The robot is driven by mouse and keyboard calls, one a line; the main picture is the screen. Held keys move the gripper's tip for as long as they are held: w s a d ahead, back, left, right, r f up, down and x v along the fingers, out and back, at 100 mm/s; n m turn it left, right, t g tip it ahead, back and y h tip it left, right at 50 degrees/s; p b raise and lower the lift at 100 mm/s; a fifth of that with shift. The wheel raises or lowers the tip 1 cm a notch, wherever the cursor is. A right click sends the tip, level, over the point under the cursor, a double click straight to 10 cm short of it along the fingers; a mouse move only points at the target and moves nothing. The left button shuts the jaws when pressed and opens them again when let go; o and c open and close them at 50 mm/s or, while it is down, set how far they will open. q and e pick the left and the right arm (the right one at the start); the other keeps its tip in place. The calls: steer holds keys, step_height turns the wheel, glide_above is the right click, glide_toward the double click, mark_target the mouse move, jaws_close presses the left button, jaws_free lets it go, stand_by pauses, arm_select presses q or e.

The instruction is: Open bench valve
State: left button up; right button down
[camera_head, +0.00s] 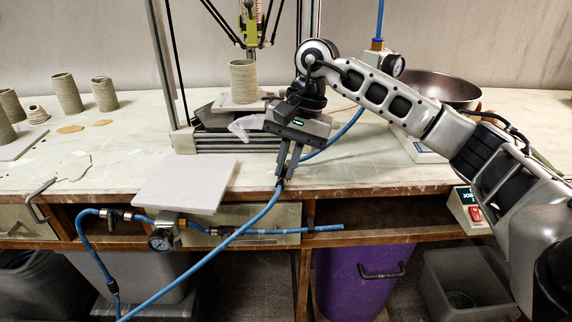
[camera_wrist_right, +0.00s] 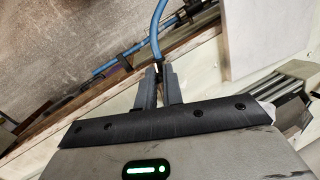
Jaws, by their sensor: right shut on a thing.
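My right gripper (camera_head: 284,180) points down at the bench's front edge, its fingers shut on a blue hose (camera_head: 240,229). The wrist view shows the hose (camera_wrist_right: 153,34) running into the narrow gap between the fingertips (camera_wrist_right: 158,70). Under the front edge, left of the gripper and apart from it, a pressure gauge (camera_head: 162,239) sits on a blue line with inline fittings (camera_head: 112,215). I cannot tell which fitting is the bench valve, or its handle position. Another regulator gauge (camera_head: 393,65) stands at the back, behind my right arm. My left gripper is not in view.
A pale square board (camera_head: 186,183) lies at the front edge. A clay cylinder (camera_head: 243,82) stands under the delta printer. Clay pots (camera_head: 67,93) stand at left, a dark bowl (camera_head: 440,88) behind my arm. Below are a purple bin (camera_head: 350,285) and a red switch box (camera_head: 471,213).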

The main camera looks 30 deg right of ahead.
stand_by(0.5)
steer(key=c, duration=1.5)
jaws_free()
steer(key=shift+c, duration=0.2)
steer(key=shift+d+r, duration=0.1)
steer(key=shift+r, duration=0.05)
steer(key=p+v, duration=0.2)
steer(key=v, duration=1.3)
steer(key=shift+r, duration=0.35)
